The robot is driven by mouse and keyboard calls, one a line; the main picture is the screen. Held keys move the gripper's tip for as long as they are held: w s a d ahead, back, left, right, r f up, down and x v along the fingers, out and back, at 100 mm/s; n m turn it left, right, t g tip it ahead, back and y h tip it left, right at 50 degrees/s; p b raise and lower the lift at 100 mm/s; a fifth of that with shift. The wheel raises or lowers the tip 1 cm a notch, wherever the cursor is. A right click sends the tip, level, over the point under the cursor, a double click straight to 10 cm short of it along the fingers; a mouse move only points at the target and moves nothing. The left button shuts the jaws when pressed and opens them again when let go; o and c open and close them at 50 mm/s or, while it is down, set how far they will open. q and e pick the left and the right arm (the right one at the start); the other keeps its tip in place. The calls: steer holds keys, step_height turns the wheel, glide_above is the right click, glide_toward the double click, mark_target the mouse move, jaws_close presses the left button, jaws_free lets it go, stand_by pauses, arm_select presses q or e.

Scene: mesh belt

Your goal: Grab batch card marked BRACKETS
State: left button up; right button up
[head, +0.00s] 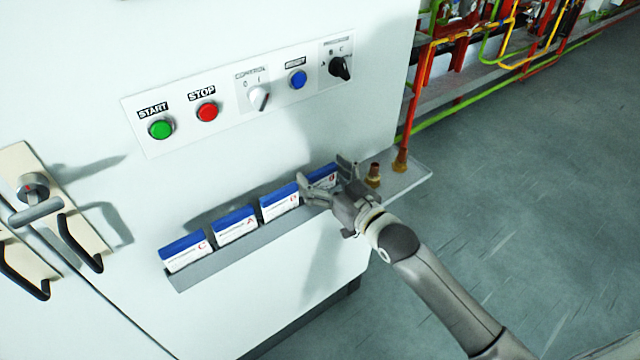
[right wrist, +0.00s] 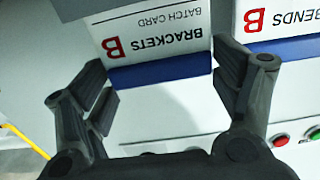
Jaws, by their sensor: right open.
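The BRACKETS batch card (head: 321,174) is the rightmost white card with a blue band in the rack (head: 232,258) on the cabinet front. In the right wrist view the BRACKETS card (right wrist: 155,38) shows upside down, with a red letter B. My right gripper (head: 325,178) is at this card. In the right wrist view my right gripper (right wrist: 160,70) is open, with one finger on each side of the card. I cannot tell whether either finger touches it. My left gripper is not in view.
The BENDS card (right wrist: 282,22) stands beside it, close to one finger. Cards marked A (head: 236,225) and C (head: 186,252) stand further left. Brass fittings (head: 374,174) sit on the shelf to the right. A control panel (head: 225,110) with buttons is above.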

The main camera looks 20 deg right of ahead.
steer(key=shift+s, duration=0.1)
steer(key=c, duration=0.7)
steer(key=shift+r, duration=0.15)
